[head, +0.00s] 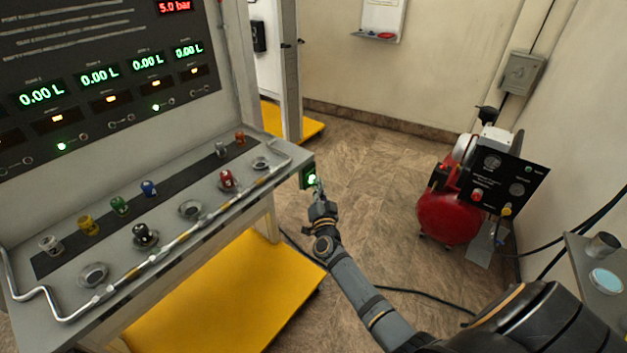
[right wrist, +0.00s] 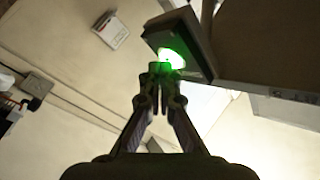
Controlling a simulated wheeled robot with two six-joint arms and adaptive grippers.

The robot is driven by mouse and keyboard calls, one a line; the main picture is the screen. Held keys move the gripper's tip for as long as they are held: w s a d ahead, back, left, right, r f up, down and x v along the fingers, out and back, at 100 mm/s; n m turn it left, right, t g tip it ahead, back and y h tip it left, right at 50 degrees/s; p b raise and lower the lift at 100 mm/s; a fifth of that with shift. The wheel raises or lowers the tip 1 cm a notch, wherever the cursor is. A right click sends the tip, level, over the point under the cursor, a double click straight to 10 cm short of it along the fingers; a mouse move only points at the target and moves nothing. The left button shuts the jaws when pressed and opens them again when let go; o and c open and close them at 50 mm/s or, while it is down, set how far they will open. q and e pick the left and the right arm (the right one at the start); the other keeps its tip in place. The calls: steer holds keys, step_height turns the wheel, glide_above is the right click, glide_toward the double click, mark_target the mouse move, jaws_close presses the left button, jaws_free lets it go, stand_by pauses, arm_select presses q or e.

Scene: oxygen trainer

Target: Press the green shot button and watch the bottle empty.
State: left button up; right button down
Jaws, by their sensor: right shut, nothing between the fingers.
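The green shot button (head: 312,179) glows in a dark box on the right end of the trainer's console. In the right wrist view the lit button (right wrist: 172,58) shows just beyond my fingertips. My right gripper (head: 318,190) is shut and empty, its tips at the button; in the right wrist view the closed fingertips (right wrist: 161,70) overlap the button's lower edge. I cannot tell whether they touch it or press it in. The panel displays (head: 100,75) each read 0.00 L and the red display (head: 175,6) reads 5.0 bar. No bottle can be made out. My left gripper is not in view.
The console shelf (head: 190,190) carries several coloured knobs and a metal rail (head: 160,253) along its front. A yellow base plate (head: 225,295) lies below. A red compressor (head: 448,215) stands at the right, with dark hoses on the floor. The floor between is open.

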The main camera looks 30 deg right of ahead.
steer(key=shift+s+d+p, duration=0.25)
steer(key=shift+s+p, duration=0.05)
steer(key=shift+s, duration=0.3)
steer(key=s+d+p, duration=0.2)
steer(key=s, duration=0.3)
steer(key=shift+s+d+p, duration=0.15)
steer(key=shift+s+p, duration=0.15)
steer(key=shift+p, duration=0.1)
steer(key=shift+f, duration=0.1)
stand_by(0.3)
